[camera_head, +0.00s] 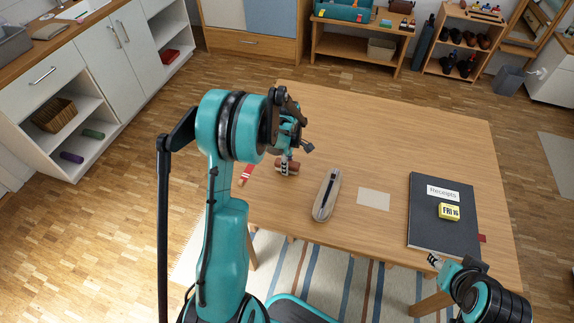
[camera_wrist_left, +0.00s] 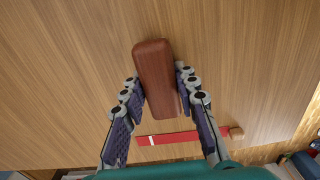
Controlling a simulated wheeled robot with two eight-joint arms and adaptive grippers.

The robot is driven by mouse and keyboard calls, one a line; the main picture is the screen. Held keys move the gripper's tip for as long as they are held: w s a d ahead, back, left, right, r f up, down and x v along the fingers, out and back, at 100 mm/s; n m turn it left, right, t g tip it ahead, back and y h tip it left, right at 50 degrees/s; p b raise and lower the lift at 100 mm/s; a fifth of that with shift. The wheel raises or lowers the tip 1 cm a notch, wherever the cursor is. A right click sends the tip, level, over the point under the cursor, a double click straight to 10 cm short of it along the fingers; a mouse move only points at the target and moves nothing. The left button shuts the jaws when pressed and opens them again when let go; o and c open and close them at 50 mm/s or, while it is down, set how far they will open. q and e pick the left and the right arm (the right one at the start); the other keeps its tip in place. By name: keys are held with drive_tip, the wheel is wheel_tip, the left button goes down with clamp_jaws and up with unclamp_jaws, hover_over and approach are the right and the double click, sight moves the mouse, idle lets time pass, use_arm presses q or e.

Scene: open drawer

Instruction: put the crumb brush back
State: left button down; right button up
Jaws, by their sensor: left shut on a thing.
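The crumb brush appears to be the brown wooden block with rounded edges (camera_wrist_left: 155,75) in the left wrist view. It also shows small in the head view (camera_head: 286,171), at the left part of the table. My left gripper (camera_head: 287,165) is shut on it, with one finger along each side in the left wrist view (camera_wrist_left: 158,90). I cannot tell whether the brush touches the tabletop. Any bristles are hidden below. My right gripper (camera_head: 434,261) is at the table's front edge, below the dark book; its opening is unclear.
The table's back half is clear. White cabinets (camera_head: 85,70) stand left.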

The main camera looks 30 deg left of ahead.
use_arm(q)
drive_tip(key=shift+f, duration=0.2)
drive_tip(key=c, duration=1.2)
unclamp_jaws()
drive_tip(key=shift+o, duration=0.2)
drive_tip(key=shift+r, duration=0.15)
drive_tip(key=shift+r, duration=0.25)
wheel_tip(320, 180, up, 12)
drive_tip(key=p, duration=0.4)
drive_tip(key=s+d+r+m+t, duration=0.3)
drive_tip(key=s+d+r+m, duration=0.6)
drive_tip(key=r+m, duration=0.1)
drive_tip(key=s+d+r+m+t, duration=0.1)
drive_tip(key=s+d+m+t, duration=0.3)
drive_tip(key=s+m, duration=0.6)
drive_tip(key=shift+d+m, duration=0.4)
drive_tip(key=shift+d, duration=0.85)
